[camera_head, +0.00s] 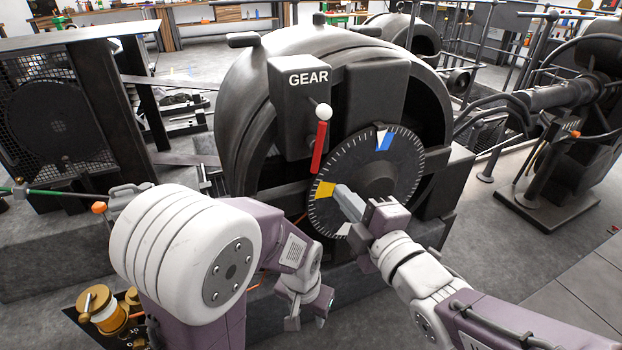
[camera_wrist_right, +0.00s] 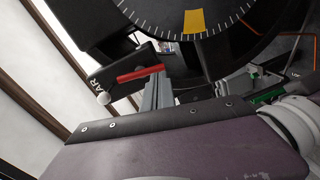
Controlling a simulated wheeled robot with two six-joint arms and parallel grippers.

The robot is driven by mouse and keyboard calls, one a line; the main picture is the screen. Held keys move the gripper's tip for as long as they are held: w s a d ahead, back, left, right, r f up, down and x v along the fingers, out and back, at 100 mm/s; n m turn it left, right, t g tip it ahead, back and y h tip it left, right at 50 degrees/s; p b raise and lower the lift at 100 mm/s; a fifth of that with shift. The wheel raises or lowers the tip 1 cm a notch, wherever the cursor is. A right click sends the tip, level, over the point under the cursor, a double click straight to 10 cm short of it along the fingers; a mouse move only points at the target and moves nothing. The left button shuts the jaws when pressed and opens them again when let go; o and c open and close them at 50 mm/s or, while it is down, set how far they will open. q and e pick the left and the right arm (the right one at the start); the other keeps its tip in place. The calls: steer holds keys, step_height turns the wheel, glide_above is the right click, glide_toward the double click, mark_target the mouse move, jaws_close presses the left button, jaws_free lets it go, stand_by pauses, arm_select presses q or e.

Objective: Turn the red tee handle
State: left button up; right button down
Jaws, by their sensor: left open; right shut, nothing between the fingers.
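A red lever (camera_head: 319,147) with a white ball at its top stands nearly upright on the front of the box marked GEAR (camera_head: 300,78). I see no clear crossbar making it a tee. In the right wrist view the red lever (camera_wrist_right: 140,73) lies crosswise just beyond my finger tips. My right gripper (camera_head: 349,203) is shut and empty, its fingers in front of the dial near the yellow mark, below and right of the lever. Its fingers (camera_wrist_right: 156,92) look close to the lever; touching cannot be told. My left gripper (camera_head: 307,313) is open and empty, low, below the dial.
A dark round dial (camera_head: 376,185) with yellow, blue and white marks sits right of the lever on the big drum housing (camera_head: 250,100). A mesh-guarded machine (camera_head: 62,120) stands at left. Brass parts (camera_head: 103,310) lie at lower left. Open floor (camera_head: 575,285) shows at lower right.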

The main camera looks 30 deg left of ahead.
mark_target(317, 147)
steer(key=s+a+r+n+g+y, duration=0.1)
steer(key=s+a+r+n+y, duration=0.1)
steer(key=s+a, duration=0.2)
steer(key=w+a, duration=0.2)
steer(key=w+a+b, duration=0.1)
steer(key=w, duration=0.1)
steer(key=w+a+b, duration=0.1)
steer(key=w+a, duration=0.1)
steer(key=w, duration=0.1)
steer(key=shift+a+f, duration=0.35)
steer(key=shift+w+d, duration=0.35)
steer(key=shift+d, duration=0.05)
steer(key=shift+f, duration=0.1)
